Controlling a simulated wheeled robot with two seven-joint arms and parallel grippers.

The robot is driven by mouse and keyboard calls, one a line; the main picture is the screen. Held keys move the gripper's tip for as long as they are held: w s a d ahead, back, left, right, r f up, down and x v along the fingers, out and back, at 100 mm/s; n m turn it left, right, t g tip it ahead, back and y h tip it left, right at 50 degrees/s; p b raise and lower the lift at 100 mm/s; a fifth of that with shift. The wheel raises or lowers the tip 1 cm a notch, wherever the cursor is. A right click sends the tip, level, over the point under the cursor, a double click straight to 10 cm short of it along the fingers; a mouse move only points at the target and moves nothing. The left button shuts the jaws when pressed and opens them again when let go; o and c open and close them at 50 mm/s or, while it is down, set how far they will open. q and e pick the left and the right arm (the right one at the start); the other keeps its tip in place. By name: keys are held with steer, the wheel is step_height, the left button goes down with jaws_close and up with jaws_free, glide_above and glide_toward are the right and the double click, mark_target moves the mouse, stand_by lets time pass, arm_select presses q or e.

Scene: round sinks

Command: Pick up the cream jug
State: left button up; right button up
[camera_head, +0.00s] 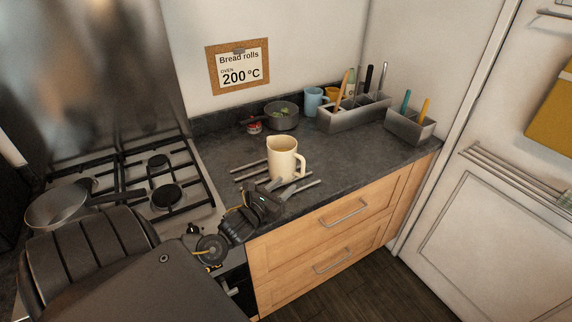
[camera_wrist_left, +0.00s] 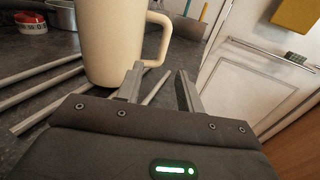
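The cream jug (camera_head: 283,157) stands upright on the dark counter, its handle to the right. In the left wrist view the jug (camera_wrist_left: 108,45) is large, and its handle (camera_wrist_left: 158,38) lies just beyond my fingers. My left gripper (camera_head: 283,187) is in front of the jug, at its near side. In the left wrist view the left gripper (camera_wrist_left: 158,85) is open, with a gap between its fingers and nothing held. The fingers are low, below the handle. Whether a finger touches the jug is unclear. My right gripper is not in view.
Several metal rods (camera_head: 247,171) lie on the counter around the jug. A gas hob (camera_head: 140,185) with a pan (camera_head: 58,205) is at left.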

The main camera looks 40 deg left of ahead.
mark_target(302, 170)
arm_select(q)
steer(key=w+p, duration=0.1)
steer(key=w, duration=0.4)
steer(key=shift+w+r, duration=0.1)
steer(key=shift+w, duration=0.05)
steer(key=shift+w+a+r, duration=0.1)
steer(key=shift+r, duration=0.05)
steer(key=w+p, duration=0.2)
steer(key=w, duration=0.2)
steer(key=shift+w+a, duration=0.1)
steer(key=shift+w, duration=0.35)
steer(key=shift+s, duration=0.15)
steer(key=shift+c, duration=0.7)
jaws_close()
steer(key=shift+a+r, duration=0.1)
